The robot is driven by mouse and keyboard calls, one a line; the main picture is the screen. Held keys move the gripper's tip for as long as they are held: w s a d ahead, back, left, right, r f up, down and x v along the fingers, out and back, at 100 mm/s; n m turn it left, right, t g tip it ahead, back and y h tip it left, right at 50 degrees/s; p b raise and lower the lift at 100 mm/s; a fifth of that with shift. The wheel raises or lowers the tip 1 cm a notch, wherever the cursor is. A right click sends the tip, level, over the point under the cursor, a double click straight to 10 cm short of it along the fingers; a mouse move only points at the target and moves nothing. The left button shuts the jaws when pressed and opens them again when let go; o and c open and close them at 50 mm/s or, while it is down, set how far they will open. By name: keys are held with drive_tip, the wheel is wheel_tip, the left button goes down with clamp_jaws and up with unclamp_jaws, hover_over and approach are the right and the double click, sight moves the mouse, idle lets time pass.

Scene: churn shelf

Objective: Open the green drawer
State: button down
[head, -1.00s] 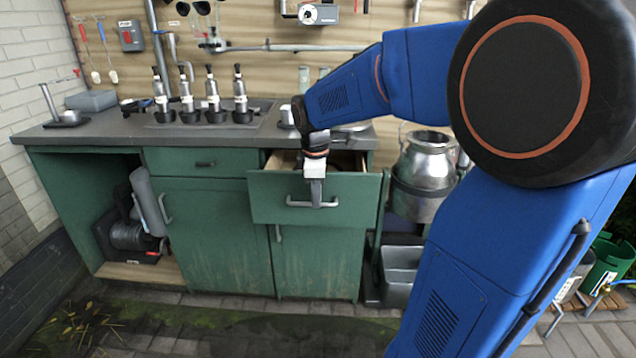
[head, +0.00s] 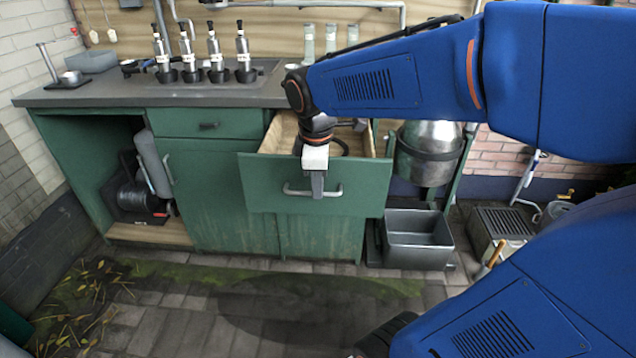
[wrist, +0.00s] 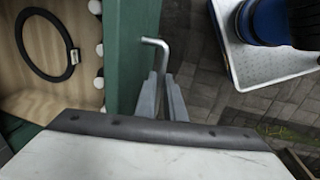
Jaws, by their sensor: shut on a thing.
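The green drawer (head: 262,186) is at the right of the green cabinet and stands pulled well out. Its pale wooden inside shows from above, and it also shows in the wrist view (wrist: 95,70). My gripper (head: 317,192) is shut on the metal bar handle (head: 334,192) at the drawer's front. In the wrist view, my gripper's fingers (wrist: 167,95) reach the handle (wrist: 157,43) beside the green front; part of the handle is hidden by them. A black ring (wrist: 47,45) with a small label lies in the drawer.
A closed drawer (head: 208,124) is to the left. Several milking units stand on the dark worktop (head: 100,97). A metal churn (head: 428,150) hangs at the right above a grey bin (head: 417,240). The paved floor (head: 250,310) before the cabinet is mostly clear.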

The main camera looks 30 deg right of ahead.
drive_tip(key=c, duration=1.8)
unclamp_jaws()
drive_tip(key=shift+c, duration=0.2)
drive_tip(key=shift+r, duration=0.1)
wheel_tip(320, 180, up, 17)
drive_tip(key=s+a, duration=0.1)
drive_tip(key=s, duration=0.1)
drive_tip(key=shift+s+a, duration=0.35)
drive_tip(key=shift+a, duration=0.05)
drive_tip(key=s+f+m+t, duration=0.1)
drive_tip(key=s+f+m, duration=0.4)
drive_tip(key=f, duration=0.4)
drive_tip(key=s+f+m+t+y, duration=0.1)
drive_tip(key=s+f+m+t, duration=0.1)
drive_tip(key=s+f+m, duration=0.4)
wheel_tip(320, 180, down, 4)
drive_tip(key=shift+a+r, duration=0.1)
drive_tip(key=shift+a, duration=0.15)
